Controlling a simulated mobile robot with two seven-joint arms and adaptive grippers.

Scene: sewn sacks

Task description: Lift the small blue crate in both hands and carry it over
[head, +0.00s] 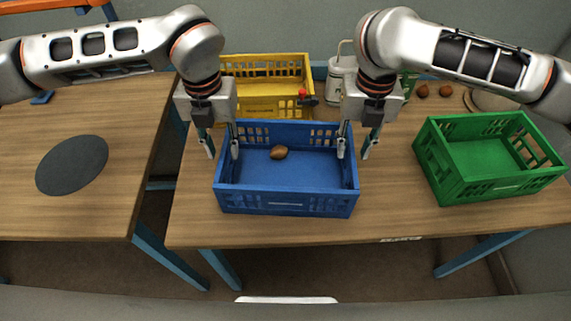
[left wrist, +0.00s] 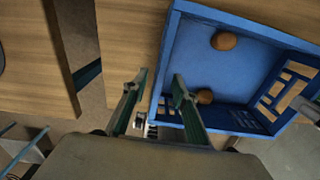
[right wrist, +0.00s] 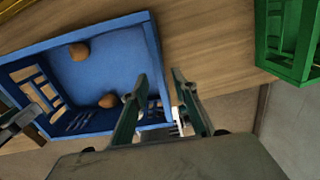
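The blue crate (head: 287,204) stands on the wooden table in the middle of the head view. One brown round item (head: 279,152) shows inside it there; the left wrist view shows two, one (left wrist: 224,40) and another (left wrist: 205,96). My left gripper (head: 222,150) is open at the crate's left end wall, one finger on each side of the wall line. My right gripper (head: 354,150) is open in the same way at the right end wall. The crate wall also shows in the right wrist view (right wrist: 152,45). Whether the fingers touch the walls cannot be told.
A yellow crate (head: 268,103) stands close behind the blue one. A green crate (head: 490,187) stands at the right. A white canister (head: 342,68) and brown round items (head: 422,91) are at the back. Across a gap, the left table (head: 110,205) bears a dark round mat (head: 72,165) and is otherwise mostly clear.

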